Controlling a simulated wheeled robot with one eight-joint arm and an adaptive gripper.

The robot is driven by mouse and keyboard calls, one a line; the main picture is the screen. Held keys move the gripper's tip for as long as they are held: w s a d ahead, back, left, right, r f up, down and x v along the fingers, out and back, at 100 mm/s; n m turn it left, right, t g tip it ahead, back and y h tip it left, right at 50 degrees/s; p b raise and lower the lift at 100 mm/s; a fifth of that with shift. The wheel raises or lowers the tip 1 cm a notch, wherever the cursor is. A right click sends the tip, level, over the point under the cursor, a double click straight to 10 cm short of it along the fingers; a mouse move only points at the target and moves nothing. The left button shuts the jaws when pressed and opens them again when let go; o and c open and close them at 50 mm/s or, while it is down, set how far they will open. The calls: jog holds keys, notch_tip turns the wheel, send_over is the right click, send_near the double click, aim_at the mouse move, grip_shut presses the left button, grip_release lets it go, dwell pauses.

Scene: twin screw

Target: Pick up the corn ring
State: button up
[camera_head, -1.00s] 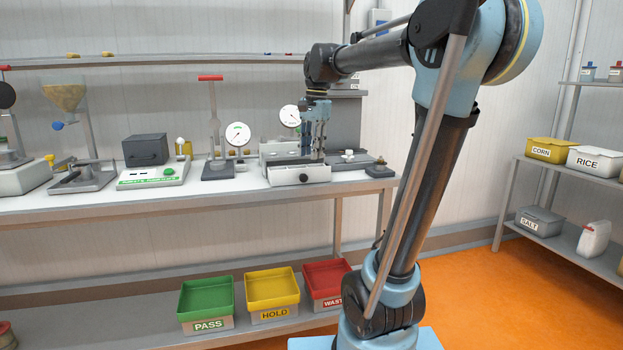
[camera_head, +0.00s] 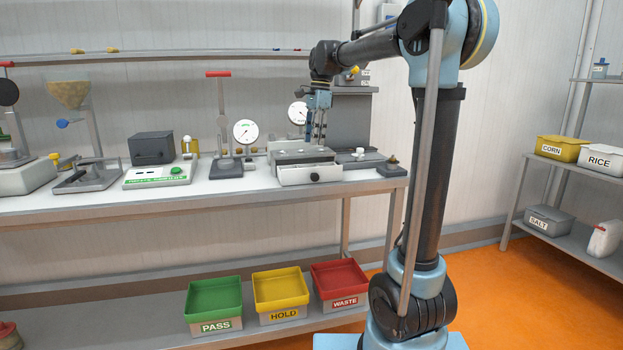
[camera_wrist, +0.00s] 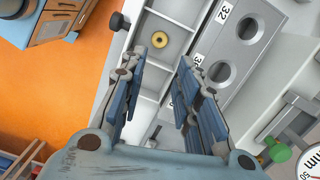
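A small yellow ring with a dark centre (camera_wrist: 159,40), which fits the corn ring, lies in a compartment of the open white drawer in the wrist view. The drawer (camera_head: 312,173) shows at the front of a grey box on the bench in the head view, but the ring cannot be made out there. My gripper (camera_wrist: 157,68) is open, its blue fingers wide apart with nothing between them. In the head view my gripper (camera_head: 317,132) points down above the box and drawer, apart from them. The ring appears ahead of the fingertips, roughly between their lines.
A grey block with round holes marked 32 and 30 (camera_wrist: 233,38) adjoins the drawer. A dial gauge (camera_head: 246,131) and a press with a red handle (camera_head: 218,75) stand left of the box. A dark knob (camera_wrist: 119,21) is on the drawer front.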

jog(key=f, duration=0.4)
jog(key=a+f, duration=0.1)
jog(key=f, duration=0.2)
jog(key=s+f, duration=0.1)
jog(key=f, duration=0.3)
jog(key=shift+a+f, duration=0.3)
jog(key=shift+a, duration=0.05)
jog(key=c, duration=0.3)
jog(key=shift+c, duration=0.2)
jog(key=shift+r, duration=0.15)
